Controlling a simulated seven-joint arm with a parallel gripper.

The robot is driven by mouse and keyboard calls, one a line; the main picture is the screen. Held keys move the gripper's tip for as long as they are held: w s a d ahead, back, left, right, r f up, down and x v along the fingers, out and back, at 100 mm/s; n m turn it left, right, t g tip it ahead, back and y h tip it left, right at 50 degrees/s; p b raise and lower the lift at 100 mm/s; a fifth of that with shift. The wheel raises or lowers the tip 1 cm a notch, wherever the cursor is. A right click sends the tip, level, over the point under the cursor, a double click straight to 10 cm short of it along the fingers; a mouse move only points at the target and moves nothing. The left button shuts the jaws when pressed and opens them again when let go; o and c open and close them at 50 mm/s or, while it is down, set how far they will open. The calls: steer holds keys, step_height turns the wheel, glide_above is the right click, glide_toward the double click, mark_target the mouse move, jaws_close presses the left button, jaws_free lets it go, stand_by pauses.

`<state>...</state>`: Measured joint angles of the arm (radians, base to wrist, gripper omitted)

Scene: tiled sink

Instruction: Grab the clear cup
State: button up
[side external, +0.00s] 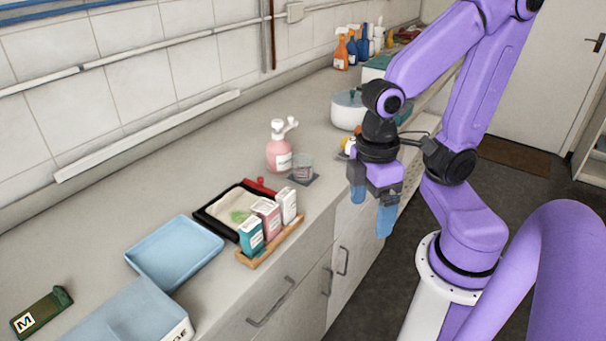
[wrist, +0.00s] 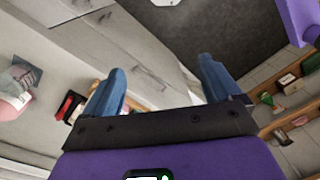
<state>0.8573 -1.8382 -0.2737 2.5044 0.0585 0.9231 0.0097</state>
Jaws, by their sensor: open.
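The clear cup (side external: 302,167) stands on a dark square coaster (side external: 304,180) near the counter's front edge, just right of a pink pump bottle (side external: 279,155). In the wrist view the cup (wrist: 20,74) shows at the left edge, partly cut off, with the coaster beside it. My gripper (side external: 372,207) is to the right of the cup, beyond the counter's front edge, with its blue fingers pointing down. In the wrist view the fingers (wrist: 162,68) are spread apart with nothing between them.
A wooden rack (side external: 270,245) of small boxes and a black tray (side external: 213,212) with a cloth lie left of the cup. A lidded pot (side external: 347,109) and spray bottles stand farther back. Blue trays (side external: 174,252) are at the near left. The counter behind the pink bottle is clear.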

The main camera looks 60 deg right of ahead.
steer(key=w+d+f+m+t+y, duration=0.2)
steer(key=w+d+m+y, duration=0.45)
steer(key=m, duration=0.85)
steer(key=w+d+f+m+t+y, duration=0.1)
steer(key=w+d+m+t+y, duration=0.2)
steer(key=w+m, duration=0.95)
steer(key=s+d+f+m+t+h, duration=0.1)
steer(key=s+d+m+t+h, duration=0.25)
steer(key=d+m, duration=0.4)
steer(key=s+d+m+t+h, duration=0.35)
steer(key=d+m, duration=0.25)
steer(key=m, duration=0.3)
glide_toward(303, 163)
steer(key=shift+w+a+f+m+t, duration=0.15)
steer(key=shift+w+a+f, duration=0.2)
steer(key=shift+w+a, duration=0.25)
steer(key=shift+w+a+f+m+t, duration=0.15)
steer(key=shift+w+a+f, duration=0.2)
steer(key=shift+w+a, duration=0.3)
steer(key=shift+a+x, duration=0.15)
steer(key=shift+x, duration=1.15)
steer(key=shift+a+x, duration=0.2)
steer(key=shift+x, duration=1.1)
steer(key=shift+r, duration=0.15)
